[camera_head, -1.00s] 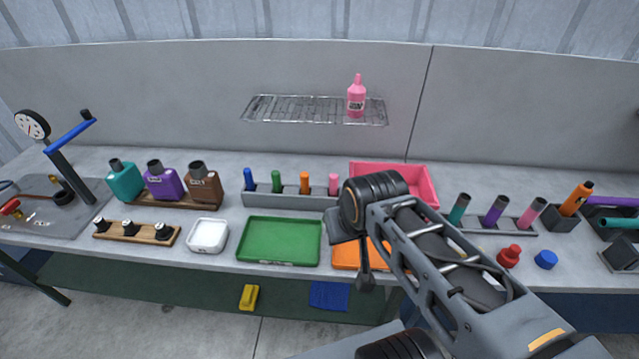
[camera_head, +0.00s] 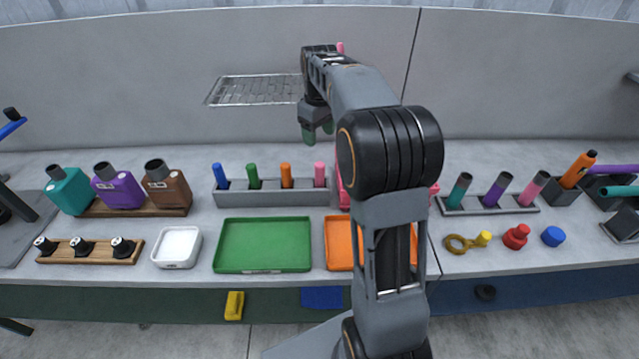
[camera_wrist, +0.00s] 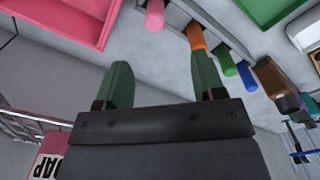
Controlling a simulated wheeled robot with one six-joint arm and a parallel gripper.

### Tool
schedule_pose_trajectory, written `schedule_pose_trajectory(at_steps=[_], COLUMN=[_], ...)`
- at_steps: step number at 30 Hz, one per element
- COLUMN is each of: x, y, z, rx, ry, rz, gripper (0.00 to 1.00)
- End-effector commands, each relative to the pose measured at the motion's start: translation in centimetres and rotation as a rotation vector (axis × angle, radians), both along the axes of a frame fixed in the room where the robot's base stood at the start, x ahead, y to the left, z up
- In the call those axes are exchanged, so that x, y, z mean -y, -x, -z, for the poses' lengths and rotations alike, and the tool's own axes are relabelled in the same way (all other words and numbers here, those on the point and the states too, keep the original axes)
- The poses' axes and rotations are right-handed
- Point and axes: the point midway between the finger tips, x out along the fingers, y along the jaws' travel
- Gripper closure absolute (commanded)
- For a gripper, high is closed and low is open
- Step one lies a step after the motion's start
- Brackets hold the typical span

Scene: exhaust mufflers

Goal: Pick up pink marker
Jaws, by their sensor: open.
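A pink marker (camera_head: 319,174) stands upright at the right end of a grey holder (camera_head: 270,197), beside orange, green and blue markers. It also shows in the wrist view (camera_wrist: 154,15) at the top, beyond the fingers. Another pink cylinder (camera_head: 535,187) leans in the right-hand rack; I cannot tell whether it is a marker. My gripper (camera_head: 318,131) hangs above and behind the holder, with its green-tipped fingers (camera_wrist: 163,66) apart and nothing between them.
A pink tray (camera_wrist: 75,20) is mostly hidden behind my arm in the head view. A wire shelf (camera_head: 255,90) is on the wall near my gripper. Green (camera_head: 262,245) and orange (camera_head: 340,243) trays lie in front of the holder.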

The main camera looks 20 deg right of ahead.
Motion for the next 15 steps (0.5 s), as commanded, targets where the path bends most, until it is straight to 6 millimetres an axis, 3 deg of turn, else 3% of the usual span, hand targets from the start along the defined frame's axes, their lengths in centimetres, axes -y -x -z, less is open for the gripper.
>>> schedule_pose_trajectory(at_steps=[4,15], x=[0.7,0.8], y=[-1.0,-1.2], z=[2.0,8.1], rx=[-0.022,-0.026], ry=[-0.005,-0.005], rz=[-0.02,-0.025], gripper=[0.37,0.37])
